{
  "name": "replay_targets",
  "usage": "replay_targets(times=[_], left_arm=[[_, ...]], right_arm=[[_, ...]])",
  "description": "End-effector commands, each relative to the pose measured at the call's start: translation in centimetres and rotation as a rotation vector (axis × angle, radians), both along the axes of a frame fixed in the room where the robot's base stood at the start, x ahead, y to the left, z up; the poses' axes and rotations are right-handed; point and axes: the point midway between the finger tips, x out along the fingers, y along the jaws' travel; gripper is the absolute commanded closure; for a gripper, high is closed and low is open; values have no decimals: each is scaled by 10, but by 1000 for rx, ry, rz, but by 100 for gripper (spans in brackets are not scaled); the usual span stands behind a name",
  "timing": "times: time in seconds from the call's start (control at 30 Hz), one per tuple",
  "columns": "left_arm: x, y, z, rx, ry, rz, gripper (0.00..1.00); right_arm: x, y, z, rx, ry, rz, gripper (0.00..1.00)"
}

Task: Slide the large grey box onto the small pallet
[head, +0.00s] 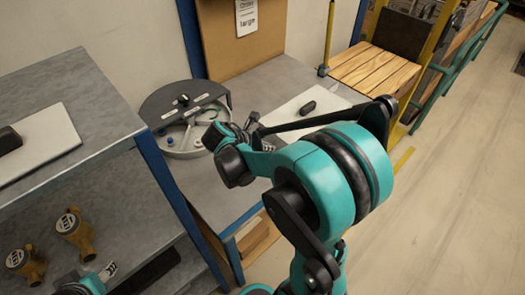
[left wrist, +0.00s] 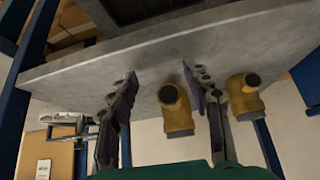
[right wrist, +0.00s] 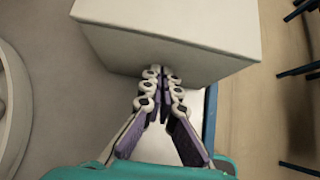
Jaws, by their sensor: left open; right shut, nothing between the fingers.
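The large grey box (head: 290,112), pale with a black part on top, lies on the grey table, partly hidden behind my right arm. The slatted wooden pallet (head: 375,70) is beyond it to the right. My right gripper (head: 249,122) is shut and empty at the box's left side. In the right wrist view, its fingertips (right wrist: 163,75) are against or very near the pale box face (right wrist: 165,35); I cannot tell if they touch. My left gripper (head: 108,270) is open and empty at the lower left shelf, and it also shows in the left wrist view (left wrist: 165,90).
A round grey fixture (head: 185,115) stands left of the box on the table. Yellow meters (head: 75,230) sit on the lower shelf near my left gripper. Another pale slab (head: 45,140) lies on the upper shelf. A yellow post (head: 328,35) stands near the pallet.

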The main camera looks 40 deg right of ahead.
Motion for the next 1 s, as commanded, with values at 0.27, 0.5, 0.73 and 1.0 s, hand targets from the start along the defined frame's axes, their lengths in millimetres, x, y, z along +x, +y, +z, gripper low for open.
replay_targets(times=[0.27,0.5,0.73,1.0], left_arm=[[0,0,2,0,0,0,51],[0,0,4,0,0,0,51],[0,0,7,0,0,0,51],[0,0,11,0,0,0,51]], right_arm=[[6,-88,1,-5,0,-10,100],[12,-160,1,-4,0,-8,100],[18,-229,2,-4,0,-7,100],[24,-289,2,-4,0,-3,100]])
